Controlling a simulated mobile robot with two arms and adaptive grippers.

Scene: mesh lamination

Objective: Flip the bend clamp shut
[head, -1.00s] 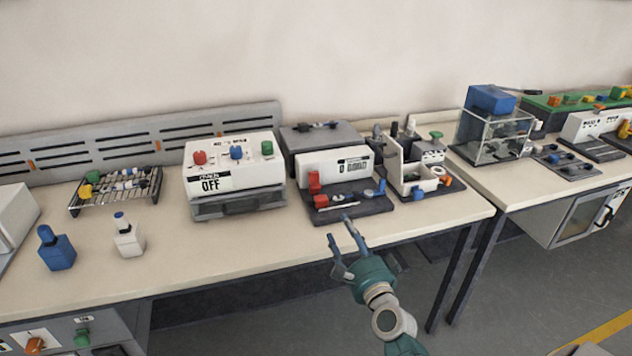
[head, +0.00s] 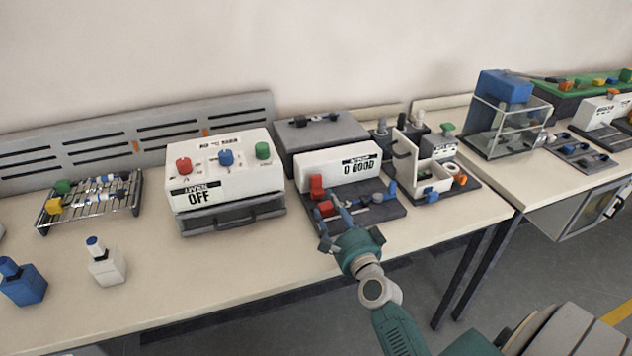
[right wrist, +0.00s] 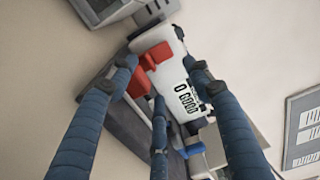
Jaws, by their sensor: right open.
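The bending device has a dark base (head: 388,212) and a white upright panel with a black-on-white readout (head: 340,167). A red upright block (head: 317,187) stands at the base's left, with a lower red part (head: 326,208) in front of it. I cannot tell for sure which part is the bend clamp. My right gripper (head: 334,221) is open at the base's front left, close to the red parts. In the right wrist view, its spread fingers (right wrist: 160,76) frame the red parts (right wrist: 154,58) and the panel (right wrist: 172,85). Contact cannot be told. My left gripper is not in view.
A blue lever (head: 391,189) stands at the base's right. A white box with coloured knobs (head: 222,176), reading OFF, stands to the left. A white fixture (head: 432,172) stands close on the right.

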